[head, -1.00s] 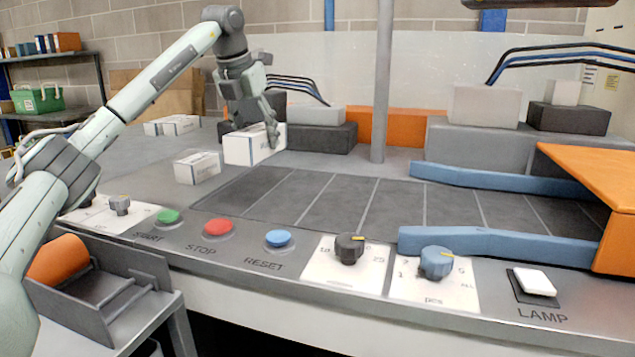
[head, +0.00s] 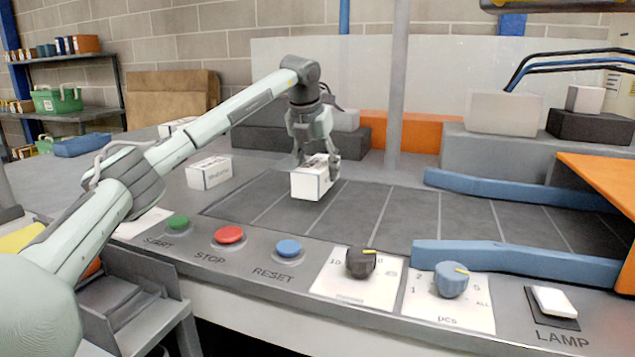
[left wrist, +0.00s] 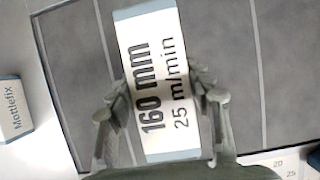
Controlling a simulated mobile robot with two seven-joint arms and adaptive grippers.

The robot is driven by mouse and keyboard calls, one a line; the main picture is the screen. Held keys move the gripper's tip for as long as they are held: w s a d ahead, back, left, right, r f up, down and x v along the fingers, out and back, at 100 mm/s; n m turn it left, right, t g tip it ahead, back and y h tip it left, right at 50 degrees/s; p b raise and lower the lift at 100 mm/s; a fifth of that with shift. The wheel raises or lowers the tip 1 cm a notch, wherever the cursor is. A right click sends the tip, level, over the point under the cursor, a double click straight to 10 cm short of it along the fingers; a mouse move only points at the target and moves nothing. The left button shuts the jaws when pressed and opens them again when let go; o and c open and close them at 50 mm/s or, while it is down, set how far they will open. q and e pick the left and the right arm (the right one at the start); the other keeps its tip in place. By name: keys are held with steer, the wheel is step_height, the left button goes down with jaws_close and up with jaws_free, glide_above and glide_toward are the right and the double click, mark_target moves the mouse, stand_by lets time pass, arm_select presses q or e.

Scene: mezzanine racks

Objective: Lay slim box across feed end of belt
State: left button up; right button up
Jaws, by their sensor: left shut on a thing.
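A slim white box (head: 312,180) is held by my left gripper (head: 318,160) over the left, feed end of the dark belt (head: 410,208). In the left wrist view the box (left wrist: 150,70) shows the print "160 mm 25 m/min", with a finger on each long side, and the grey belt (left wrist: 230,60) lies beneath it. My left gripper (left wrist: 165,105) is shut on it. I cannot tell whether the box touches the belt. My right gripper is not in view.
A second white box (head: 209,172) stands on the deck left of the belt. Blue guide rails (head: 515,258) flank the right part of the belt. Start, stop and reset buttons (head: 229,235) and knobs line the front panel. A grey post (head: 397,90) rises behind the belt.

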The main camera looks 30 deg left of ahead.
arm_select(q)
steer(key=shift+f, duration=1.65)
steer(key=o, duration=1.6)
steer(key=shift+f, duration=0.15)
steer(key=shift+c, duration=0.2)
steer(key=v, duration=1.2)
steer(key=shift+s, duration=0.1)
